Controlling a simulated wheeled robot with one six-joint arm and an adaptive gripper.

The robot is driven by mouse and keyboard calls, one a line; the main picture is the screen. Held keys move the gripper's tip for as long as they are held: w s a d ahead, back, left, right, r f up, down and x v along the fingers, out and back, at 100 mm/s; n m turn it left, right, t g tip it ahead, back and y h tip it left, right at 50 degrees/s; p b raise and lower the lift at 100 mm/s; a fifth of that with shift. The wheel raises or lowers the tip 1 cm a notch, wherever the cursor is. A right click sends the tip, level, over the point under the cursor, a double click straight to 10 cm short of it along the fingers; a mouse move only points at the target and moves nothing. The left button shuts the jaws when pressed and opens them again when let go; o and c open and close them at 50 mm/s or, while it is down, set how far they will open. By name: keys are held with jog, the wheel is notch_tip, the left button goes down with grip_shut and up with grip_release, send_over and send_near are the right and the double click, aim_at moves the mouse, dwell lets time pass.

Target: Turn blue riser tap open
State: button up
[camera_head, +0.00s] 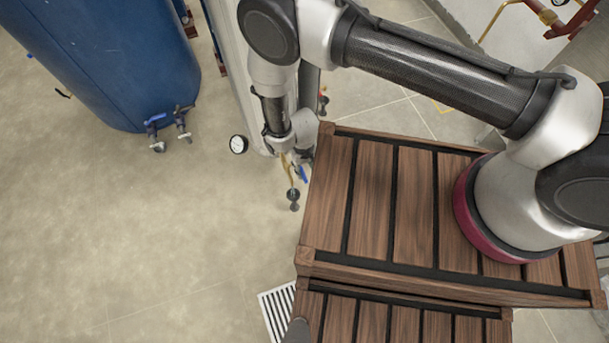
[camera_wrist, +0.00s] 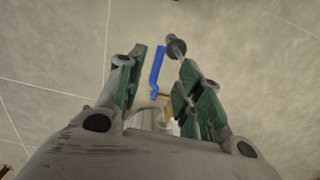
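The blue tap lever (camera_wrist: 157,72) shows between my gripper's fingers in the wrist view, long and bent, nearer the left finger. In the head view a small part of the blue lever (camera_head: 302,173) shows just below my gripper (camera_head: 301,155). In the wrist view my gripper (camera_wrist: 163,58) is open, its green-padded fingers on either side of the lever with gaps visible. A brass-coloured pipe (camera_head: 288,168) and a dark round end fitting (camera_head: 294,195) are beside the lever. The tap's body is mostly hidden by my gripper.
A white-faced gauge (camera_head: 238,144) sits left of my gripper. A large blue tank (camera_head: 110,60) with low blue-handled valves (camera_head: 157,132) stands further left. A floor drain grate (camera_head: 278,310) lies below. The tiled floor between is clear.

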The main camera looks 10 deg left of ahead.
aim_at(304, 175)
jog(key=shift+w+a+f, duration=0.1)
jog(key=shift+w+a, duration=0.05)
jog(key=shift+w, duration=0.15)
jog(key=shift+w+f, duration=0.1)
jog(key=shift+f, duration=0.2)
notch_tip(304, 175, down, 7)
jog(key=shift+f, duration=0.1)
jog(key=shift+a, duration=0.1)
grip_shut()
